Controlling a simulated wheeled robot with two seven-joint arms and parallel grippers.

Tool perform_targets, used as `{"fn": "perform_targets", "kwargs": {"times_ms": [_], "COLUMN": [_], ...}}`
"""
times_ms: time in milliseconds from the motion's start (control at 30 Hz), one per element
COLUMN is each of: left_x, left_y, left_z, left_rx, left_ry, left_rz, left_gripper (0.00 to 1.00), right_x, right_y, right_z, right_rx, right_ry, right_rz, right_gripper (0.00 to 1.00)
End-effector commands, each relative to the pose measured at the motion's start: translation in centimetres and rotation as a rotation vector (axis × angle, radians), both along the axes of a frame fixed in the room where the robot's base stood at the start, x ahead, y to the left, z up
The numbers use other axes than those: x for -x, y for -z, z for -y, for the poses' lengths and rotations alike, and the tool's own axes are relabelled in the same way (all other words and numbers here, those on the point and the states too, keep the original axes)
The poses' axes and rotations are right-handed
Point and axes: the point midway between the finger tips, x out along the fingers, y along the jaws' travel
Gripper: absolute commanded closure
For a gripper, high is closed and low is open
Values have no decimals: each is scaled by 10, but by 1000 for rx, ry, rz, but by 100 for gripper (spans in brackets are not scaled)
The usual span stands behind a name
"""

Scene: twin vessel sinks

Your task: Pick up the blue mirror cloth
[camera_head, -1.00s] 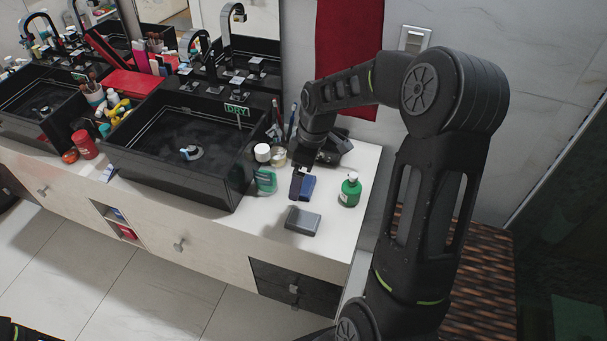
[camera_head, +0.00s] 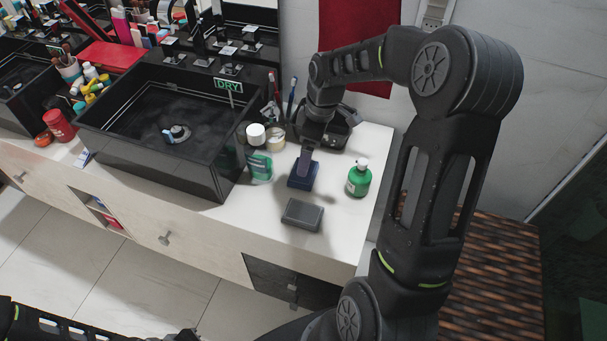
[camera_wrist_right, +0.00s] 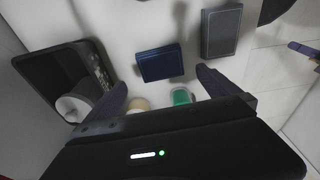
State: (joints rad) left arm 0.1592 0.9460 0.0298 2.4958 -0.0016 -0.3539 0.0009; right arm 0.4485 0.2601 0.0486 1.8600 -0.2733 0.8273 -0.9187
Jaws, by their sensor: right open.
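The blue mirror cloth (camera_head: 299,181) is a folded dark blue block on the white counter, right of the sink. In the right wrist view the cloth (camera_wrist_right: 160,63) lies flat beyond the fingertips, roughly between their lines. My right gripper (camera_head: 305,160) is above the cloth and hides part of it in the head view. In the right wrist view my right gripper (camera_wrist_right: 162,86) has its two fingers spread wide with nothing between them. Part of my left arm shows at the bottom left, but its gripper cannot be made out.
A grey block (camera_head: 302,215) lies in front of the cloth near the counter edge. A green bottle (camera_head: 358,178) stands to the right, a green-labelled container (camera_head: 260,166) to the left. Jars and a dark tray (camera_head: 335,135) are behind. The black sink (camera_head: 205,178) is further left.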

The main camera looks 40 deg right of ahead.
Motion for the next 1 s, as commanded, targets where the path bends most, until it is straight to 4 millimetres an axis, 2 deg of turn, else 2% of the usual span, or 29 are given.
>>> {"fn": "perform_targets", "kwargs": {"times_ms": [167, 400, 767, 1000], "left_x": [0, 0, 0, 1], "left_y": [-1, -3, -4, -14], "left_z": [0, 0, 0, -1], "left_rx": [0, -1, -2, -4], "left_ry": [0, -1, -1, -1], "left_rz": [0, -1, -2, -6], "left_gripper": [100, 100, 100, 100], "right_x": [0, -3, -4, -9], "right_y": [3, 25, 29, 59], "right_z": [0, -3, -3, -9], "right_rx": [0, -1, -1, -3], "right_ry": [0, 1, 0, -1], "right_rz": [-1, -2, -1, -5], "right_gripper": [0, 0, 0, 0]}}
